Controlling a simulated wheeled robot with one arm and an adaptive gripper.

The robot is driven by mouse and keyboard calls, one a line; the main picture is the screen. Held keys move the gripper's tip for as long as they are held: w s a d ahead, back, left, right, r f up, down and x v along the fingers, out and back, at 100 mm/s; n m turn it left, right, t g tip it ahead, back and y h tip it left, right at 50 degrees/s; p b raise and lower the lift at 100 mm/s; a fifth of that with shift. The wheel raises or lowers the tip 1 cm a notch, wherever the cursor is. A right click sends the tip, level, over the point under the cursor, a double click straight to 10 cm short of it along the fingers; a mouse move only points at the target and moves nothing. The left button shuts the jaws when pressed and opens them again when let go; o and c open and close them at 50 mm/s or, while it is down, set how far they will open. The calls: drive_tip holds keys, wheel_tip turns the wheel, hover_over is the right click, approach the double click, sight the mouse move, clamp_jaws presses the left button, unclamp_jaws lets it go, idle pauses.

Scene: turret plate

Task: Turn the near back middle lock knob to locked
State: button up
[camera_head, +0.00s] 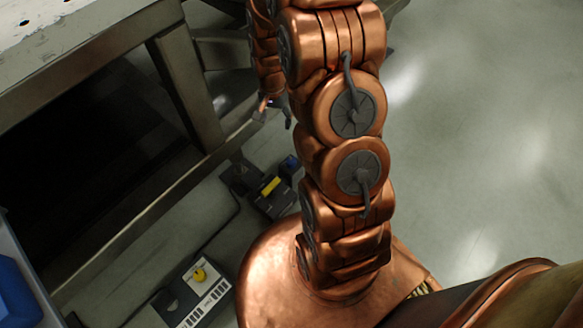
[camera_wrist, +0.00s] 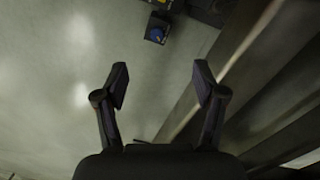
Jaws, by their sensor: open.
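My gripper (camera_wrist: 160,85) is open and empty in the wrist view, its two dark fingers spread apart over the grey floor. In the head view it (camera_head: 274,107) is small, beside my copper arm and near the table frame. I cannot tell which thing is the near back middle lock knob. A blue knob-like part (camera_wrist: 156,34) on a dark block shows beyond the fingertips, apart from them. The head view shows a blue part (camera_head: 290,163), a yellow part (camera_head: 271,186) on a dark unit, and a yellow round part (camera_head: 199,274) on a pale, marked panel (camera_head: 208,295).
A metal table frame (camera_head: 185,85) with a worn pale top (camera_head: 60,35) stands at upper left in the head view. Metal beams (camera_wrist: 235,75) run along the right in the wrist view. A blue object (camera_head: 15,295) is at lower left. Open floor (camera_head: 490,150) lies at right.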

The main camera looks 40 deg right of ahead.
sight(291, 161)
drive_tip(key=d+f+m+b, duration=0.1)
drive_tip(key=d+f+b, duration=0.1)
drive_tip(key=f, duration=0.6)
drive_tip(key=w+d+f+m+b, duration=0.1)
drive_tip(key=f+b, duration=0.3)
drive_tip(key=f, duration=0.5)
drive_tip(key=w+d+f+m+b, duration=0.1)
drive_tip(key=d+f+m+b, duration=0.1)
drive_tip(key=f, duration=0.7)
drive_tip(key=shift+d+f+t+b, duration=0.15)
drive_tip(key=shift+d+b, duration=0.15)
drive_tip(key=shift+d, duration=0.25)
drive_tip(key=shift+d+f+t+b, duration=0.15)
drive_tip(key=shift+d+b, duration=0.1)
drive_tip(key=shift+d, duration=0.3)
drive_tip(key=shift+f+b, duration=1.25)
drive_tip(key=shift+f, duration=2.5)
drive_tip(key=shift+c, duration=0.2)
drive_tip(key=c, duration=1.1)
drive_tip(key=shift+r, duration=0.1)
